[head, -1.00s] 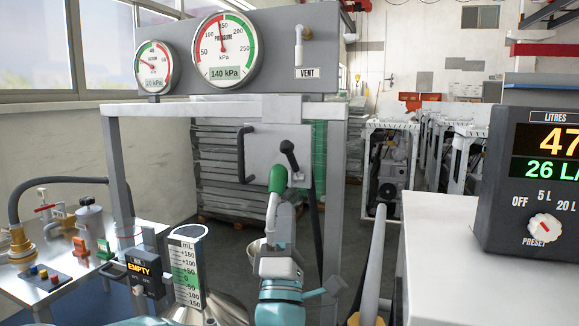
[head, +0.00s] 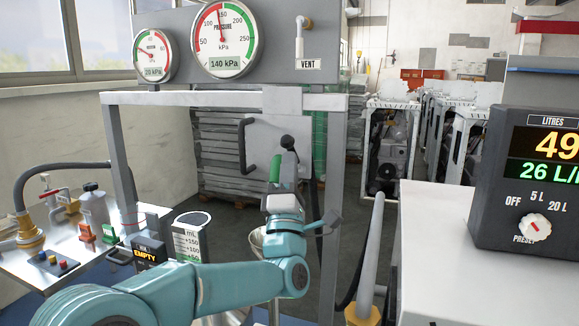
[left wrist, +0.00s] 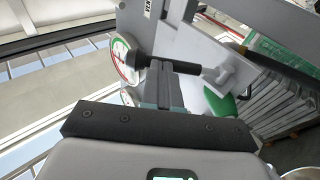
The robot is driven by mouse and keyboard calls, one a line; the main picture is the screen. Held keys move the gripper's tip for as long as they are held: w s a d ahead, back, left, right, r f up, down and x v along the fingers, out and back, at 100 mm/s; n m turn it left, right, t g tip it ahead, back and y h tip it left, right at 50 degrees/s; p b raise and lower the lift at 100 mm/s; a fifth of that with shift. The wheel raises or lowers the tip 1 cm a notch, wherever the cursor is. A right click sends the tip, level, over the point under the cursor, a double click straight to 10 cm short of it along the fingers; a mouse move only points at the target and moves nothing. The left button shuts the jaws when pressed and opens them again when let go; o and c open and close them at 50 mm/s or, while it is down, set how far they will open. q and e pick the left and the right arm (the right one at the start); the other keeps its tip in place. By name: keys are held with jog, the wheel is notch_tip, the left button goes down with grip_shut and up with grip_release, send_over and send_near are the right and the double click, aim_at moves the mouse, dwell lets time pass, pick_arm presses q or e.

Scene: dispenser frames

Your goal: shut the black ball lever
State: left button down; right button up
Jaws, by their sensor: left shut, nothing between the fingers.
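The black ball lever (head: 288,143) stands on the grey plate of the dispenser frame, its ball at the top and its stem largely hidden behind my left gripper. My left gripper (head: 283,164) is shut and empty, just below the ball and in front of the stem. In the left wrist view a dark bar with a rounded end, which looks like the lever (left wrist: 180,66), crosses at the tips of my left gripper (left wrist: 164,82). I cannot tell whether they touch. A green grip (head: 274,170) is close beside the gripper. My right gripper is out of view.
A black bracket handle (head: 243,150) is left of the lever. Gauges (head: 223,40) and a vent tap (head: 301,35) are above. A white cabinet with a litre display (head: 535,170) stands right. A bench with fittings (head: 60,255) stands left.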

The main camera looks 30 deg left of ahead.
pick_arm(q)
jog(key=shift+r, duration=0.1)
jog(key=w+r+m+g+h+p, duration=0.1)
jog(key=g+p, duration=0.1)
jog(key=p, duration=0.1)
jog(key=w+r+m+g+h+p, duration=0.1)
jog(key=r+g+h+p, duration=0.1)
jog(key=p, duration=0.2)
jog(key=w+r+g+h+p, duration=0.1)
jog(key=r+p, duration=0.1)
jog(key=p, duration=0.2)
jog(key=shift+w+a+r+m+g+h, duration=0.2)
jog(key=shift+w+a+m+g+h, duration=0.2)
jog(key=shift+w+p, duration=0.2)
jog(key=shift+p, duration=0.25)
jog(key=shift+w+a+f, duration=0.1)
jog(key=shift+w+a, duration=0.05)
jog(key=shift+w, duration=0.15)
jog(key=shift+w+p, duration=0.15)
jog(key=shift+p, duration=0.15)
